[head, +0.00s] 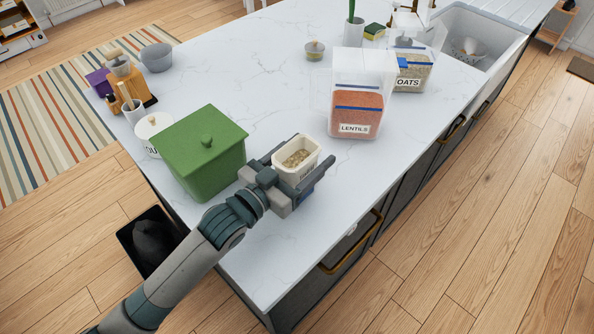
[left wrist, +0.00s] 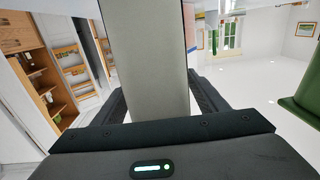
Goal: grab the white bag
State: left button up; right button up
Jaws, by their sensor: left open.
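The white bag (head: 291,168) stands on the white counter near its front right edge. It is open at the top, with beige contents and dark lettering on its side. My left gripper (head: 302,160) is open, with one finger on each side of the bag. In the left wrist view the bag (left wrist: 145,60) rises as a tall pale grey face between the two dark fingers. Whether the fingers touch it I cannot tell. The gripper hides the bag's lower part in the head view. My right gripper is not in view.
A green lidded box (head: 203,155) stands close left of the gripper. The lentils container (head: 354,110) and oats container (head: 410,82) stand behind to the right. A white canister (head: 152,128) is left of the green box. The counter's middle (head: 240,70) is clear.

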pick_arm(q)
jog(key=shift+w+d, duration=0.2)
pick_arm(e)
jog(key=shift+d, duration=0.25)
pick_arm(q)
jog(key=c, duration=1.3)
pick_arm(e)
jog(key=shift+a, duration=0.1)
